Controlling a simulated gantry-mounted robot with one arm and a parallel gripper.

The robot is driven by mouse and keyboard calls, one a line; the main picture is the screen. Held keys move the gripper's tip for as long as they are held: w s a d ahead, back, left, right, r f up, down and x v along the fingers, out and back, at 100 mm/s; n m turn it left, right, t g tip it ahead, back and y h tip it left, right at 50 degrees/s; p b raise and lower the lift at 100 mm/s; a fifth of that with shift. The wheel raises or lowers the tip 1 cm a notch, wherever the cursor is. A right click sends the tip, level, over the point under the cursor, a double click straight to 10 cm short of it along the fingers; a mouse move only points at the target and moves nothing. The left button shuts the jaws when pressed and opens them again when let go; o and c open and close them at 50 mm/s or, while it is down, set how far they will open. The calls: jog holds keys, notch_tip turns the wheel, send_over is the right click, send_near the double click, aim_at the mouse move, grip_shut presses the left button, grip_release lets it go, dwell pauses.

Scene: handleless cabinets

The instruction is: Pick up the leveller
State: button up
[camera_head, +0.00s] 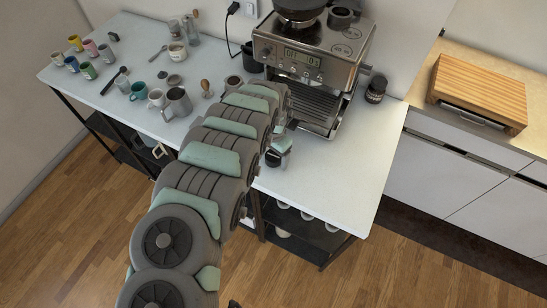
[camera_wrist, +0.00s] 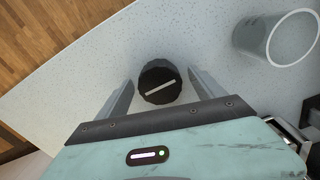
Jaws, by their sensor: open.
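A round black piece with a pale bar across its top, which looks like the leveller (camera_wrist: 158,76), stands on the white speckled table (camera_wrist: 75,82) in the wrist view. My gripper (camera_wrist: 160,88) is open above it, with one finger on each side of it. Gaps show between the piece and both fingers, so it is not gripped. In the head view my arm reaches over the table, and my gripper (camera_head: 279,150) is at its front part, below the coffee machine.
Cups and a metal pitcher (camera_head: 177,103) stand left. The table's front right is clear.

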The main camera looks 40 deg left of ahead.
aim_at(274, 155)
grip_shut()
dwell(0.7)
jog(key=shift+r, duration=0.2)
jog(key=shift+w+a+r, duration=0.1)
jog(key=shift+r, duration=0.5)
notch_tip(274, 155, up, 8)
jog(key=shift+f, duration=0.2)
notch_tip(274, 155, up, 11)
jog(key=p, duration=0.8)
